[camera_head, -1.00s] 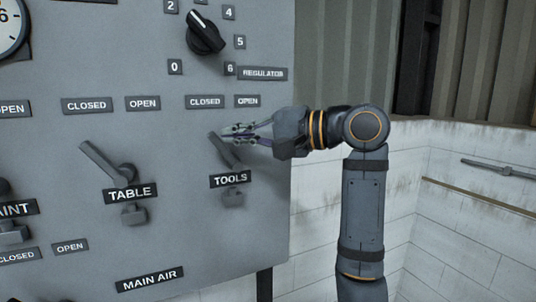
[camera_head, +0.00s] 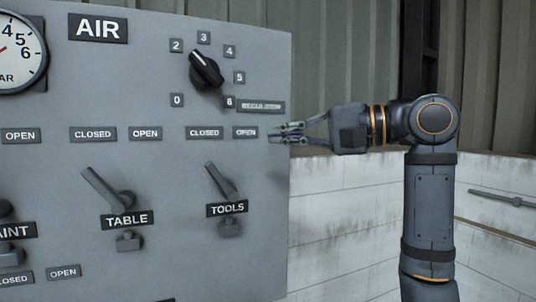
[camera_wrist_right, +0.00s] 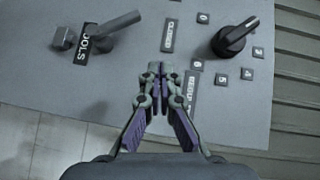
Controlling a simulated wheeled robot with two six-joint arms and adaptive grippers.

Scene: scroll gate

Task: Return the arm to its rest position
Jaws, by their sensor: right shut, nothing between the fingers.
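My right gripper (camera_head: 284,133) is shut and empty, to the right of the TOOLS lever. Its fingertips point left, over the panel's right edge near an OPEN label. It also shows in the right wrist view (camera_wrist_right: 154,72), its fingers meeting at the tips. The TOOLS lever (camera_head: 221,181) is a grey handle tilted up and left, toward its CLOSED label. In the right wrist view the same lever (camera_wrist_right: 117,27) is at the upper left, apart from the fingers. My left gripper is not in view.
The grey air panel (camera_head: 70,260) fills the left side. It bears a black regulator knob (camera_head: 205,70), a TABLE lever (camera_head: 106,190) and a gauge (camera_head: 15,50). A white block wall (camera_head: 340,215) stands behind my right arm, with a handrail (camera_head: 500,197) at far right.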

